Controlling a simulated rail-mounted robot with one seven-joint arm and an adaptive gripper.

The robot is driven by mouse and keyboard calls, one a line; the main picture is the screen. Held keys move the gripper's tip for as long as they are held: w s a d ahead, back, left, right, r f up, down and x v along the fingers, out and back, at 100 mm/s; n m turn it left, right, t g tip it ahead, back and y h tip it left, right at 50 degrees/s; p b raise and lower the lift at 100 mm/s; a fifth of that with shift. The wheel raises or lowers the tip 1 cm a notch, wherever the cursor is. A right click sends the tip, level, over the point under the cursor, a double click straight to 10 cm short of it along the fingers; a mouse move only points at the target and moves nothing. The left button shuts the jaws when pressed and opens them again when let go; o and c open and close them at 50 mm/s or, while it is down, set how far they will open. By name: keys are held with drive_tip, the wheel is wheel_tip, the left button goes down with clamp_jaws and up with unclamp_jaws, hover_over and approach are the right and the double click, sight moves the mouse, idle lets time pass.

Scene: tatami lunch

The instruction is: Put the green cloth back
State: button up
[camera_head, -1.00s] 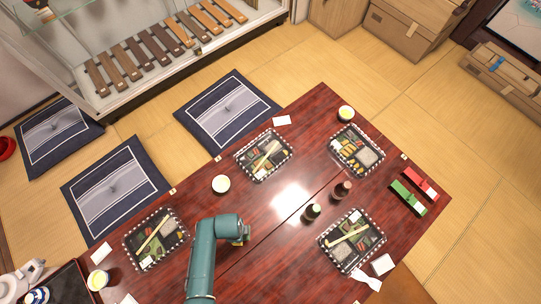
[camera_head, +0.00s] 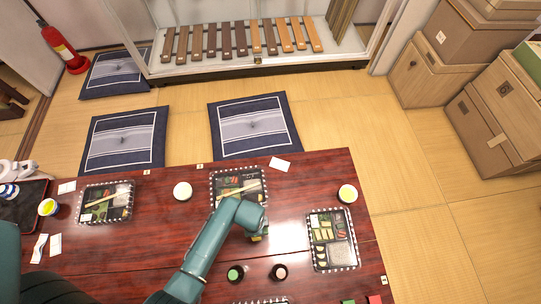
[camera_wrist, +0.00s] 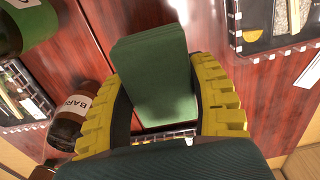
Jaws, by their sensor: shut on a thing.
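The green cloth (camera_wrist: 155,75) looks like a folded, flat-faced green block in the wrist view. It sits between the two yellow fingers of my gripper (camera_wrist: 165,100), which are shut on it. Its lower end is partly hidden by the gripper, and I cannot tell whether it touches the table. In the head view my gripper (camera_head: 260,233) is over the dark red table (camera_head: 165,240), just below the middle lunch box and above the two bottles. The cloth is hard to make out there, hidden by the arm.
Lunch boxes lie at the middle (camera_head: 262,198), right (camera_head: 350,262) and left (camera_head: 85,215). Bare table shows left of my arm.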

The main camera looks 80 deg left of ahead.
drive_tip(key=f, duration=0.1)
drive_tip(key=s+f+b, duration=0.1)
drive_tip(key=f, duration=0.1)
drive_tip(key=shift+s+d+f+b, duration=0.1)
drive_tip(key=shift+s+d+b, duration=0.2)
drive_tip(key=shift+s+b, duration=0.1)
wheel_tip(320, 180, down, 8)
drive_tip(key=b, duration=0.5)
drive_tip(key=shift+w+a+r, duration=0.1)
drive_tip(key=shift+r, duration=0.15)
drive_tip(key=shift+w+r, duration=0.1)
drive_tip(key=o, duration=1.2)
wheel_tip(320, 180, up, 12)
drive_tip(key=p, duration=0.7)
drive_tip(key=shift+p, duration=0.35)
